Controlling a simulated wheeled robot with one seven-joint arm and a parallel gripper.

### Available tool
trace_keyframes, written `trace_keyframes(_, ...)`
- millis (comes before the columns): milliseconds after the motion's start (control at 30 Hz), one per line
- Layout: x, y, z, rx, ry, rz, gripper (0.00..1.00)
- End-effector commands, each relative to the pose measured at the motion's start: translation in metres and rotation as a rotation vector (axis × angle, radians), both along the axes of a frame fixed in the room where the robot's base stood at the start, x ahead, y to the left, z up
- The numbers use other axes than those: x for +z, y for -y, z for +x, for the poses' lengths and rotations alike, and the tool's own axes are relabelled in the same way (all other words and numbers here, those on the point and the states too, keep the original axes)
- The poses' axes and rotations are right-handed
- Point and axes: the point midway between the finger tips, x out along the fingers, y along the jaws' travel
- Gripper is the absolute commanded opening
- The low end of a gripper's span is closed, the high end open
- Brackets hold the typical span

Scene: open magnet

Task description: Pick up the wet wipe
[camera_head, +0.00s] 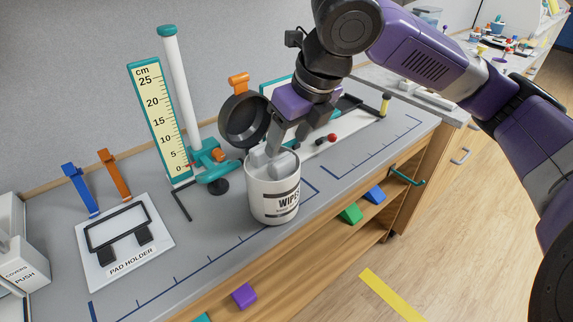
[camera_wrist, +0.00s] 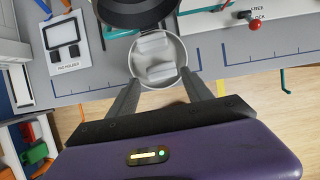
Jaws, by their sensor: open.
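A white cylindrical canister labelled "WIPES" (camera_head: 275,200) stands upright near the front edge of the grey bench. Its round rim also shows in the wrist view (camera_wrist: 184,60). Pale grey-white wet wipes (camera_wrist: 156,58) lie inside it, with one lump near the far wall and another in front. In the head view a wipe (camera_head: 257,157) shows at the mouth. My gripper (camera_head: 268,150) points down at the canister mouth. In the wrist view my gripper (camera_wrist: 163,88) is open, its two fingers at either side of the canister's near rim. The fingertips are partly hidden in the head view.
A dark round cup (camera_head: 243,119) on a teal stand is close behind the canister. A height scale (camera_head: 160,115) and white post rise to its left. A pad holder board (camera_head: 125,248) lies farther left. A red-knobbed lever (camera_head: 331,138) is at right.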

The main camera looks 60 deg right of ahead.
Motion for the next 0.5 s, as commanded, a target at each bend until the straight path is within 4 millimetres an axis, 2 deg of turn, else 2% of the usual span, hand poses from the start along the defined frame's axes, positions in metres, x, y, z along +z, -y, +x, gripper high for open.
trace_keyframes(167,-0.01,0.001,0.004,0.031,-0.004,-0.012,0.58)
trace_keyframes(500,-0.045,0.005,0.018,0.028,-0.002,-0.009,0.58)
